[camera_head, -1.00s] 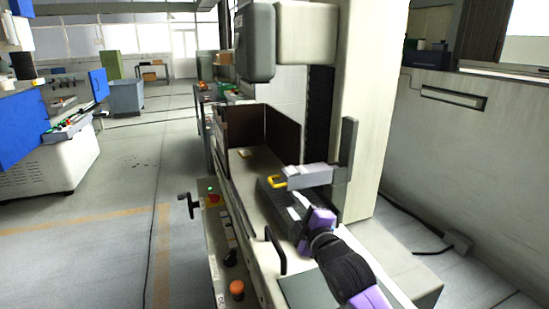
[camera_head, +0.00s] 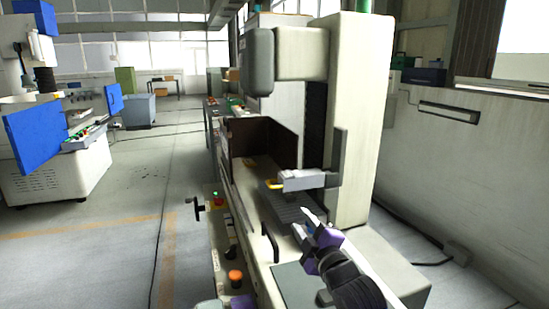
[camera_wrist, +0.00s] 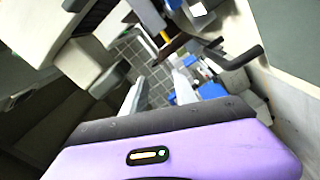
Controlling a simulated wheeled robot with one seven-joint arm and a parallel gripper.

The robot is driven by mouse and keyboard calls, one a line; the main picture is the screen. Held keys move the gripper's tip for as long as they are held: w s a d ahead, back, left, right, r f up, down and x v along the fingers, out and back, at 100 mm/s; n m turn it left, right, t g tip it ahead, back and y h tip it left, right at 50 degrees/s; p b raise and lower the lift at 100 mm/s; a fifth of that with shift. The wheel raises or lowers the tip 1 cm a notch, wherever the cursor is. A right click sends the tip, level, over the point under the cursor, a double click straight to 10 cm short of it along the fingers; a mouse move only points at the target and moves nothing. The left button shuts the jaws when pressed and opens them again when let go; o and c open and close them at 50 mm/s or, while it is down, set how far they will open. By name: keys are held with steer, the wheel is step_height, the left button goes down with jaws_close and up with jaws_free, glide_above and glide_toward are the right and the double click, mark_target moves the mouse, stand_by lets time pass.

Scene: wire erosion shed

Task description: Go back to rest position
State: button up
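My gripper (camera_head: 305,220) is purple with pale fingers and sits over the front part of the grey machine bed, at the end of my dark and purple arm. In the wrist view its two fingers (camera_wrist: 158,88) stand apart with nothing between them. The erosion machine (camera_head: 357,110) has a tall cream column and an overhanging head. A white block with a yellow piece (camera_head: 305,179) sticks out over the bed, just beyond my gripper. Whether the fingers touch the bed cannot be told.
Dark brown panels (camera_head: 262,138) enclose the back of the bed. An orange button (camera_head: 235,275) and a black handle (camera_head: 270,243) are on the near side. A cream machine with blue panels (camera_head: 35,135) stands left. The floor between (camera_head: 130,215) is clear. A wall closes the right.

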steer(key=s+r+m+t, duration=0.2)
steer(key=s+r+m, duration=0.1)
steer(key=r, duration=0.2)
steer(key=s+d+f+m+g+h, duration=0.1)
steer(key=s+d+f+m, duration=0.3)
steer(key=s, duration=1.4)
steer(key=s+d+f+m+g+h, duration=0.2)
steer(key=s+d+f+m, duration=0.2)
steer(key=s, duration=1.5)
steer(key=s+d+f+m+g+h, duration=0.1)
steer(key=s+d+f+m, duration=0.3)
steer(key=s, duration=1.5)
step_height(320, 180, down, 4)
steer(key=shift+s+d+f+m+g+h, duration=0.25)
steer(key=shift+d+m+g+h, duration=0.1)
steer(key=shift+m+h, duration=0.45)
